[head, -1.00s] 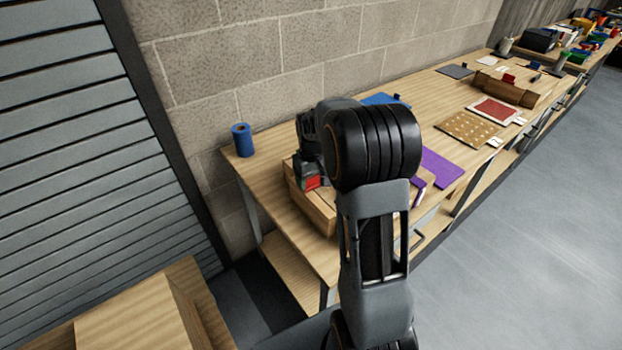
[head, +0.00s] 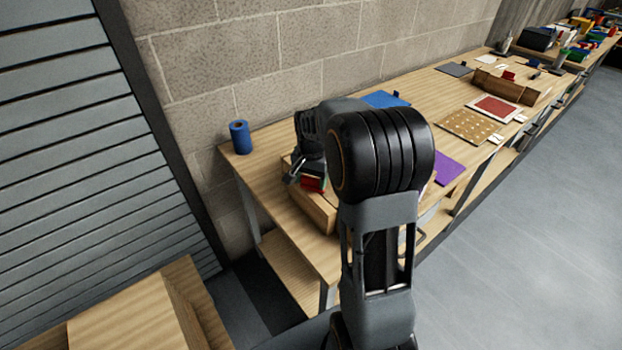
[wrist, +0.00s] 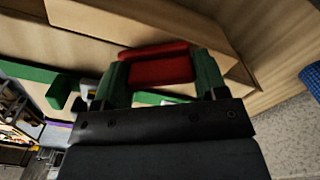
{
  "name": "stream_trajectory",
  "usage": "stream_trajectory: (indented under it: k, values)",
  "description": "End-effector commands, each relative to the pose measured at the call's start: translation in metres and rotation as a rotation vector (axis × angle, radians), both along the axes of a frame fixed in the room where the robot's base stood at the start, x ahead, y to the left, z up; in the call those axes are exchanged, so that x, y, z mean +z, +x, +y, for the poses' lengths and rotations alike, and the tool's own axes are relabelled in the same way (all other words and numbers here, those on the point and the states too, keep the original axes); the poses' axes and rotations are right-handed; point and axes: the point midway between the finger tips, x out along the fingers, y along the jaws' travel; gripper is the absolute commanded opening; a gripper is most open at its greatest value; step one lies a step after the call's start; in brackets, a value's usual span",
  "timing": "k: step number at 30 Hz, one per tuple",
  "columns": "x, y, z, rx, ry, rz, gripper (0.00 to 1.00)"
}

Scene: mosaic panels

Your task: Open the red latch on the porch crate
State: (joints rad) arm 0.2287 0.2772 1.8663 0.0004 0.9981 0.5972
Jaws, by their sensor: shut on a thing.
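The wooden porch crate (head: 316,212) stands on the near end of the workbench, partly hidden behind my arm. The red latch (head: 313,184) shows at its left end, just below my gripper (head: 308,176). In the wrist view the red latch (wrist: 155,66) lies between the two green fingertips of my gripper (wrist: 158,80). The gripper is shut on it, with one finger at each end. Pale wooden faces of the crate (wrist: 60,45) lie behind and around the latch. The latch's hinge or catch cannot be made out.
A blue roll (head: 240,137) stands at the bench's back left corner. A purple mat (head: 448,168) lies right of my arm. A wooden box (head: 140,315) is at the front left. Several panels lie farther along the bench.

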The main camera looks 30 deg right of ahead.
Motion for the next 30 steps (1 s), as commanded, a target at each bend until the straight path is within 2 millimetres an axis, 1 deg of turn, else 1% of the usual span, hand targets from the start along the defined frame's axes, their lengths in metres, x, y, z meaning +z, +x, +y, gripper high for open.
stream_trajectory:
  k: [6, 15, 21, 30]
  values:
    - [0.0001, -0.0017, 0.0023, -0.158, -0.001, -0.002, 0.42]
    - [0.0003, -0.0031, 0.0047, -0.298, -0.001, -0.001, 0.42]
    - [0.0004, -0.0035, 0.0054, -0.339, -0.001, -0.001, 0.42]
    - [0.0005, -0.0035, 0.0056, -0.35, -0.001, 0.0, 0.42]
